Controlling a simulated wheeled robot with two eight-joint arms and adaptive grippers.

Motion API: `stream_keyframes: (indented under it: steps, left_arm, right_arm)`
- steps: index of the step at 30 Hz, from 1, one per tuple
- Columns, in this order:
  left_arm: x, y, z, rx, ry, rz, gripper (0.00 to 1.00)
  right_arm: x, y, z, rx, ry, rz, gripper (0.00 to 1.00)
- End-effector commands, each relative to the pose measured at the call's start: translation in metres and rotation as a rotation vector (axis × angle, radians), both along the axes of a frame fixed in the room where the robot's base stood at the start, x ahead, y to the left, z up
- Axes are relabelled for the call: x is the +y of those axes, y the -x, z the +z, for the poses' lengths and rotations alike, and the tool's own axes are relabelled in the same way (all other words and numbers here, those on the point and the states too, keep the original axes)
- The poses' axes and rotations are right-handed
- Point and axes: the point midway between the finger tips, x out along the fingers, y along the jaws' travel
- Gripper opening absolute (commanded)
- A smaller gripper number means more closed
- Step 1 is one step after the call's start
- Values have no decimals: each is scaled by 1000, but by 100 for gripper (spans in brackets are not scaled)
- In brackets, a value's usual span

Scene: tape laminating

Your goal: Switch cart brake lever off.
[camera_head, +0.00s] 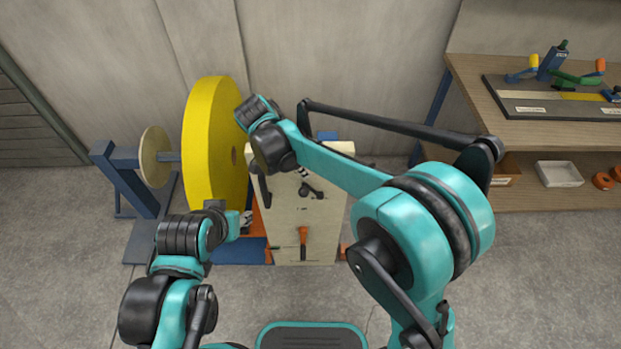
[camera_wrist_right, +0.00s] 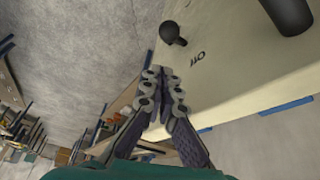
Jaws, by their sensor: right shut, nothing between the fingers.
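The cart's cream panel (camera_head: 285,220) stands upright in the middle of the head view. It carries black levers, one near its centre (camera_head: 313,191) and one at its left side (camera_head: 265,192), and an orange-handled lever (camera_head: 303,236) lower down. I cannot tell which is the brake lever. My right gripper (camera_head: 303,172) is over the panel's upper part, partly hidden by my arm. In the right wrist view my right gripper (camera_wrist_right: 163,75) is shut and empty, just below a black ball knob (camera_wrist_right: 171,33) and dark lettering (camera_wrist_right: 197,57). My left gripper (camera_head: 243,221) is left of the panel, its fingers unclear.
A large yellow tape roll (camera_head: 205,150) stands left of the panel, with a tan disc (camera_head: 155,157) on a blue stand beside it. A wooden bench (camera_head: 470,95) with tools stands at the right. The floor at lower right is clear.

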Motion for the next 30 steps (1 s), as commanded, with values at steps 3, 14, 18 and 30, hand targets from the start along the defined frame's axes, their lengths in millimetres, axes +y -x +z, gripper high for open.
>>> stream_keyframes:
  steps: [3, 14, 18, 30]
  left_arm:
    - [0, 0, 0, 0, 0, 0, 40]
    - [0, 0, 0, 0, 0, 0, 40]
    - [0, 0, 0, 0, 0, 0, 40]
    - [0, 0, 0, 0, 0, 0, 40]
  right_arm:
    - [7, 3, 18, 0, 0, 1, 0]
    - [13, 5, 33, -1, 0, 0, 0]
    - [13, 5, 33, 0, 0, 0, 0]
    - [-9, 10, 42, 14, -24, 65, 0]
